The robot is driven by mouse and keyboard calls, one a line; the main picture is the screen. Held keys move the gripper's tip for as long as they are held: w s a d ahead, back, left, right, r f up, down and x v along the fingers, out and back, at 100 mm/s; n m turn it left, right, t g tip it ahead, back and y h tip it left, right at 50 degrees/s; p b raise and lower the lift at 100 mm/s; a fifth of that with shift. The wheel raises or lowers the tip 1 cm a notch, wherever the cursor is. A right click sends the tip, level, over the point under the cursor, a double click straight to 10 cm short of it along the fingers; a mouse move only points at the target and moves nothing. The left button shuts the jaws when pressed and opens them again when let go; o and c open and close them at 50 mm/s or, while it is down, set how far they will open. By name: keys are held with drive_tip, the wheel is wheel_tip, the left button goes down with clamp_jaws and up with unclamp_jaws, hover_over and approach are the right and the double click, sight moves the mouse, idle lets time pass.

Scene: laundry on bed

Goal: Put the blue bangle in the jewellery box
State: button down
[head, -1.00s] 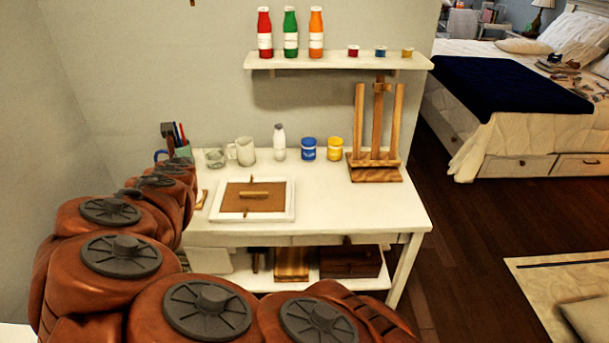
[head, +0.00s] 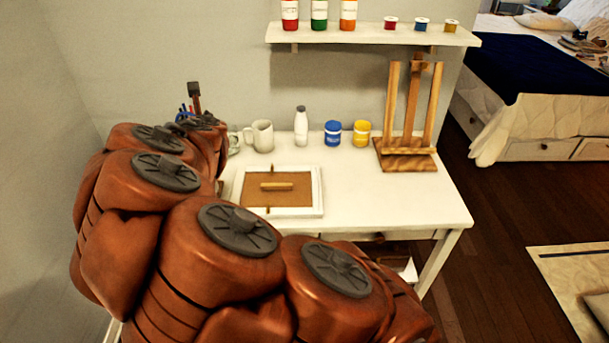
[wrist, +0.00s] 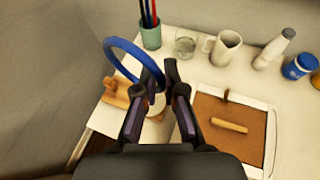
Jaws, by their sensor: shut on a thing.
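The blue bangle (wrist: 122,48) is a thin ring. It is held tilted in the jaws of my gripper (wrist: 166,80) in the wrist view, with most of the ring sticking out up and to the left. The gripper is shut on its lower right side, above the white desk. In the head view my arm covers the left side of the desk, and I cannot make out the bangle or the gripper there. I cannot make out a jewellery box in either current view.
The white desk (head: 350,200) carries a framed board (head: 316,192), mug (head: 260,136), white bottle (head: 301,126), blue jar (head: 332,133), yellow jar (head: 361,133) and wooden easel (head: 408,120). A green pen cup (wrist: 151,38) stands beyond the bangle. Open floor (head: 490,230) lies right.

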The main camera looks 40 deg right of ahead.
drive_tip(key=s+d+f+y+b, duration=0.1)
drive_tip(key=s+d+f+b, duration=0.3)
drive_tip(key=d+f+b, duration=0.3)
drive_tip(key=s+d+f+n+y+b, duration=0.1)
drive_tip(key=s+d+f+b, duration=0.4)
drive_tip(key=d, duration=0.5)
drive_tip(key=s+d+f+n+b, duration=0.1)
drive_tip(key=s+d+f+b, duration=0.4)
drive_tip(key=d+f+b, duration=0.3)
drive_tip(key=shift+d+f+t+y+b, duration=0.3)
drive_tip(key=shift+d+t+y+b, duration=0.1)
drive_tip(key=shift+d+b, duration=0.3)
drive_tip(key=shift+s+d+f, duration=0.15)
drive_tip(key=shift+s, duration=0.3)
hover_over(316, 157)
drive_tip(key=s+a, duration=0.3)
drive_tip(key=s, duration=0.1)
drive_tip(key=shift+w+f, duration=0.2)
drive_tip(key=shift+f, duration=0.55)
drive_tip(key=shift+w+f, duration=0.1)
drive_tip(key=shift+f, duration=0.15)
drive_tip(key=shift+f+b, duration=0.3)
drive_tip(key=shift+f, duration=1.2)
drive_tip(key=shift+f, duration=0.1)
drive_tip(key=c, duration=1.3)
unclamp_jaws()
